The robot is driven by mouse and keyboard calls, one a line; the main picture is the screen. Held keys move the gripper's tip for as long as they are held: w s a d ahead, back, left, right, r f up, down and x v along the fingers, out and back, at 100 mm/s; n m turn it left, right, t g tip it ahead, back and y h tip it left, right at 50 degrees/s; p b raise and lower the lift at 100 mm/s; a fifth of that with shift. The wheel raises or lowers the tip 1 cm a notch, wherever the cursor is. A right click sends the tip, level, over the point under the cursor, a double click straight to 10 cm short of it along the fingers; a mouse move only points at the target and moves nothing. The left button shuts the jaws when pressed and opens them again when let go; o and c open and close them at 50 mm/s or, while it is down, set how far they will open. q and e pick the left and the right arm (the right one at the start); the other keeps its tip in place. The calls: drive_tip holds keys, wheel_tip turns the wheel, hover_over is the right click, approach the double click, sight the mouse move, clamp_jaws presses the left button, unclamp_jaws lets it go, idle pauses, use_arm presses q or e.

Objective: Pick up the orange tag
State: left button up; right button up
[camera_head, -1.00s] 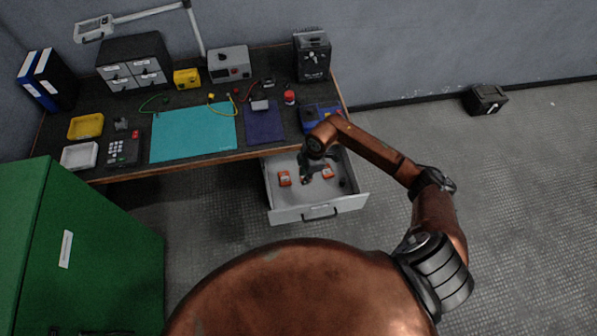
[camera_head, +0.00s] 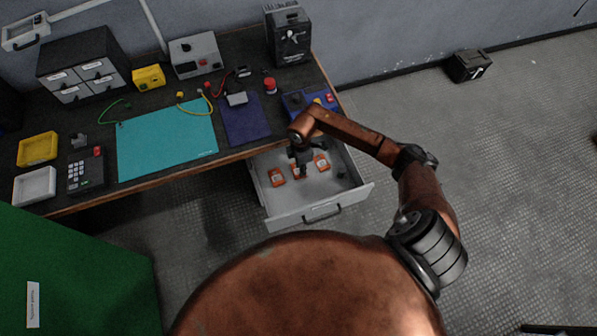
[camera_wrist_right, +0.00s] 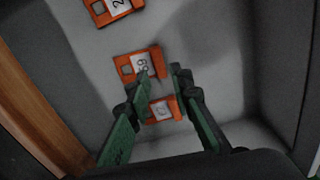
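Three orange tags with white labels lie in the open grey drawer (camera_head: 290,212). In the head view, one tag (camera_head: 277,177) is left of my right gripper (camera_head: 303,172), one (camera_head: 321,162) is right of it, and the middle one (camera_head: 295,171) is partly hidden by it. In the right wrist view, the fingers of my right gripper (camera_wrist_right: 161,76) are apart, with nothing held. The middle tag (camera_wrist_right: 137,62) is near the fingertips, another tag (camera_wrist_right: 161,110) shows between the fingers, and a third (camera_wrist_right: 115,10) is at the top edge. My left gripper is out of view.
The drawer walls stand close around the gripper. The workbench above holds a teal mat (camera_head: 168,140), a dark blue mat (camera_head: 245,122), a yellow tray (camera_head: 37,149) and a blue box (camera_head: 300,100). A green cabinet (camera_head: 80,270) stands at the lower left.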

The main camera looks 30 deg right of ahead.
drive_tip(key=shift+w+a+f, duration=0.1)
drive_tip(key=shift+a+f, duration=0.05)
drive_tip(key=shift+f, duration=0.6)
wheel_tip(320, 180, down, 4)
drive_tip(key=shift+f+b, duration=0.25)
drive_tip(key=shift+b, duration=0.65)
drive_tip(key=shift+d, duration=0.2)
drive_tip(key=shift+r, duration=0.1)
drive_tip(key=shift+c, duration=0.3)
clamp_jaws()
